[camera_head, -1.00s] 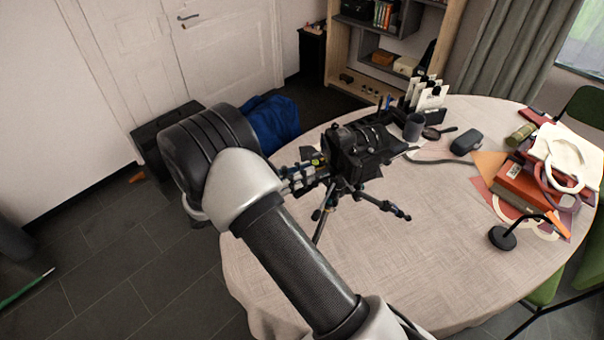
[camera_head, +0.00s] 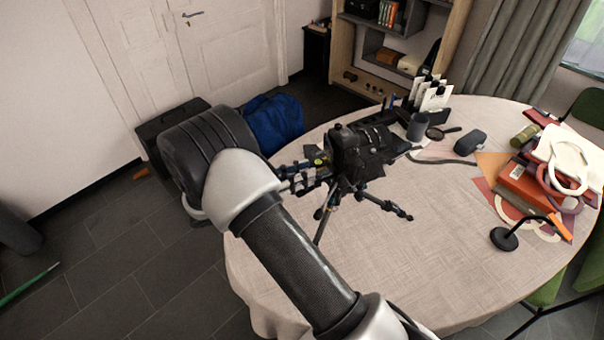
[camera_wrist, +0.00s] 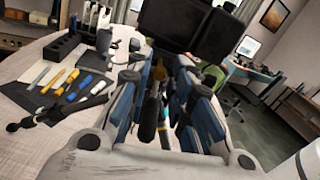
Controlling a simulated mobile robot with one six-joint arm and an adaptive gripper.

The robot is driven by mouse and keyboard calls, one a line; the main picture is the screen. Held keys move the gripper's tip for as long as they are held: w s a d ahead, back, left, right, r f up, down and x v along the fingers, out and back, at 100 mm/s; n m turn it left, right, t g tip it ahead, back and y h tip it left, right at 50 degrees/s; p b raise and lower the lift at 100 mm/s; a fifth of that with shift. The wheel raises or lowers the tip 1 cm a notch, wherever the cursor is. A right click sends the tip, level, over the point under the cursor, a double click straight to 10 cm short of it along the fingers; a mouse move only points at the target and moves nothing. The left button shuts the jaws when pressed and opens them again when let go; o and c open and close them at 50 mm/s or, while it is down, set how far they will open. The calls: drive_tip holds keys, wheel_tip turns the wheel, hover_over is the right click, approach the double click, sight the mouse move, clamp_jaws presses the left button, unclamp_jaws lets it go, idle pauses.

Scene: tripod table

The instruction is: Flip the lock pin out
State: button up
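A black camera (camera_head: 358,148) sits on a small dark tripod (camera_head: 375,200) on the table. Its dark back also fills the top of the wrist view (camera_wrist: 185,22). My gripper (camera_head: 318,172) is at the left side of the camera and tripod head, very close to them. In the wrist view my gripper (camera_wrist: 169,84) has its two blue-padded fingers apart. A dark, handle-like part (camera_wrist: 149,108) shows between the fingers. I cannot tell whether they touch it. I cannot make out the lock pin; it is too small or hidden behind the fingers.
The round table (camera_head: 440,240) has bare cloth in front of the tripod. A black organizer (camera_head: 425,105) and a grey mug (camera_head: 417,127) stand behind the camera. Books (camera_head: 525,185) and a small black lamp (camera_head: 505,238) are at the right.

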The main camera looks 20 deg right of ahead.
drive_tip(key=a, duration=1.2)
drive_tip(key=shift+d+r, duration=0.1)
